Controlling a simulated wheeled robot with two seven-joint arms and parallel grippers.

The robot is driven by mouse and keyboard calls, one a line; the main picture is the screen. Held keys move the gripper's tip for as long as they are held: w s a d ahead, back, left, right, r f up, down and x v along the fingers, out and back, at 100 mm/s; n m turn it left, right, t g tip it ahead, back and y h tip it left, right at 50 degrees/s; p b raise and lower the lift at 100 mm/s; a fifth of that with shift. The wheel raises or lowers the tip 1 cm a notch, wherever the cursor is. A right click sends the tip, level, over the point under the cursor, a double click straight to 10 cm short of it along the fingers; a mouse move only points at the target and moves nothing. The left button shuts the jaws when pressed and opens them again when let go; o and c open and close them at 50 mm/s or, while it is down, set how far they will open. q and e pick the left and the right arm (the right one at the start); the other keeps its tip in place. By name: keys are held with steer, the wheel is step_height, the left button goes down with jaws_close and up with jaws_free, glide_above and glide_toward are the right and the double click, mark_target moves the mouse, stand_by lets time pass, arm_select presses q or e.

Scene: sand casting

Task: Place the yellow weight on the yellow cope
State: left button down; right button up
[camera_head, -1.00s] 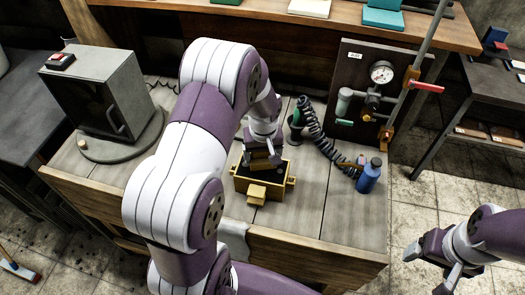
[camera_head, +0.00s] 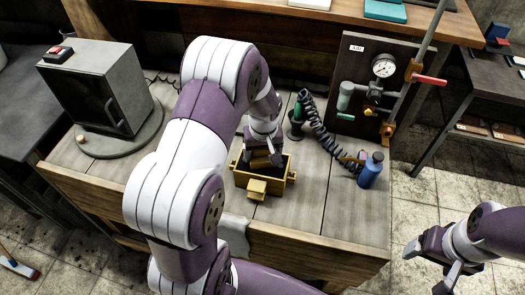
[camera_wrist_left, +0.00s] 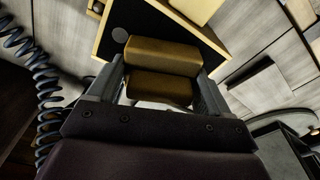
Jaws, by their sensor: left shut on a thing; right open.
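The yellow cope (camera_head: 241,182) is an open yellow box with dark filling, standing on the workbench. Its wall also shows in the left wrist view (camera_wrist_left: 103,42). The yellow weight (camera_wrist_left: 160,55) is a darker, brownish-yellow block shape between my left fingers. My left gripper (camera_head: 262,150) is shut on the weight and holds it over the back left part of the cope's opening. Whether the weight touches the dark filling cannot be told. My right gripper (camera_head: 428,254) is open and empty at the lower right, away from the bench.
A blue bottle (camera_head: 370,172) and a coiled black hose (camera_head: 315,127) stand right of the cope. A gauge panel (camera_head: 352,75) rises behind them. A grey cabinet (camera_head: 95,85) stands at the left. Bare bench (camera_head: 295,225) lies in front and right of the cope.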

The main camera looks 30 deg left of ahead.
mark_target(263, 159)
arm_select(q)
steer(key=shift+f, duration=0.2)
jaws_free()
steer(key=shift+s, duration=0.1)
steer(key=shift+r, duration=0.1)
step_height(263, 159, up, 12)
steer(key=s+d+b, duration=0.1)
steer(key=b, duration=0.2)
steer(key=s+d+f+m+b, duration=0.1)
steer(key=s+d+f+m, duration=0.2)
steer(key=s+f, duration=0.1)
steer(key=s+d+f+m+b, duration=0.1)
steer(key=s+d+f+m, duration=0.2)
steer(key=s, duration=0.4)
steer(key=shift+s+d+f+m+h+b, duration=0.15)
steer(key=shift+s+f+m+h+b, duration=0.15)
steer(key=shift+f+m+h, duration=0.15)
